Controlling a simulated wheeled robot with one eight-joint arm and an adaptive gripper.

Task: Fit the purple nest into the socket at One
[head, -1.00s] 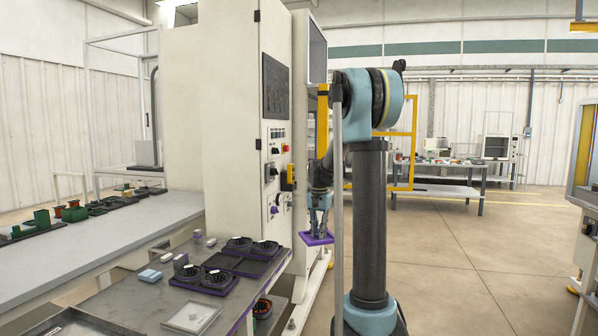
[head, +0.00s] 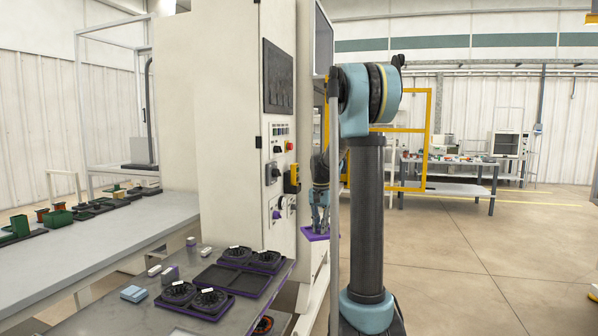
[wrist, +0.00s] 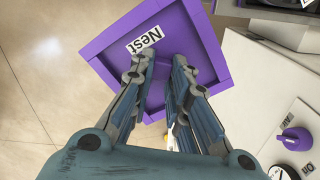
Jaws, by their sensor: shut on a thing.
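The purple nest (wrist: 118,62) is a square tray with a raised rim and a white label reading "Nest". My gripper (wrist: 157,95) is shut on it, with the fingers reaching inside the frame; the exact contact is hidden. In the head view the nest (head: 314,234) hangs tilted in the air below my gripper (head: 319,222), just right of the tall white cabinet's control panel. I cannot make out the socket at One in any view.
The white cabinet (head: 205,120) with knobs and a purple knob (wrist: 296,139) stands close beside my arm. A grey bench (head: 120,318) holds black-purple trays (head: 240,281) with round dark parts. A workbench (head: 455,186) stands far back. The floor at right is open.

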